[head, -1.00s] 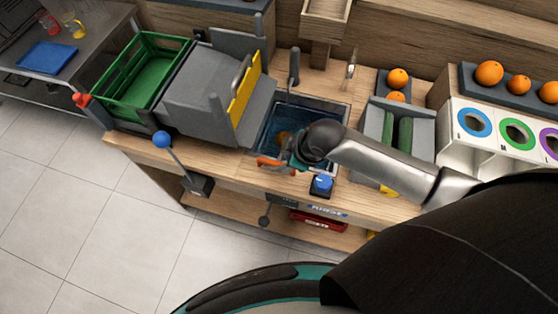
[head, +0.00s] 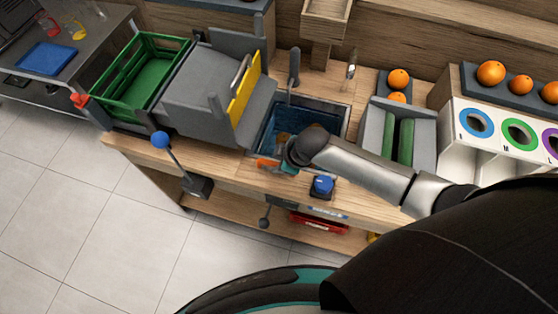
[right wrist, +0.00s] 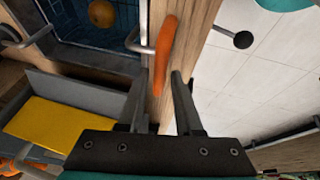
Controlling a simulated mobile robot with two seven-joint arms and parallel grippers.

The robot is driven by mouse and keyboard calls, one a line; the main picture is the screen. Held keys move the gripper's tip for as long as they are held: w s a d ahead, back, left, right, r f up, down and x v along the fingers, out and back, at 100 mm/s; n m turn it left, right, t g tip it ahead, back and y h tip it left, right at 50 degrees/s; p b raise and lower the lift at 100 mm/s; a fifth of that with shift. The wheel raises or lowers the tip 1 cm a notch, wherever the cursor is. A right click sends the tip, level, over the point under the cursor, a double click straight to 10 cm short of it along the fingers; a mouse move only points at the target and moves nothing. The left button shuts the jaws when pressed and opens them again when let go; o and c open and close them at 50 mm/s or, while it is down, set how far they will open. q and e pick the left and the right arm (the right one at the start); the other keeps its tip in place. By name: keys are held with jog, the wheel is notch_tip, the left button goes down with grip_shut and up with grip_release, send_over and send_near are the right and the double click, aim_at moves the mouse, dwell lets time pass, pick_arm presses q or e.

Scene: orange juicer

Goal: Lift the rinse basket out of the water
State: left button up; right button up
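The rinse basket (right wrist: 70,28) sits in the dark water of the sink (head: 338,130), with oranges in it; its outline is hard to make out. Its orange handle (right wrist: 165,50) sticks out over the wooden counter edge in the right wrist view, and also shows in the head view (head: 267,163). My right gripper (right wrist: 159,76) is open, with one finger on each side of the handle's lower end. The fingers do not look closed on it. In the head view my right wrist hides part of the sink and basket. My left gripper is not in view.
A grey hopper with a yellow panel (head: 244,98) stands left of the sink, close to my gripper. A blue button (head: 322,185) is on the front counter edge. A grey trough with green rollers (head: 404,140) stands right. A faucet (head: 294,68) rises behind the sink.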

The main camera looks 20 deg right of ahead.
grip_shut()
dwell(1.1)
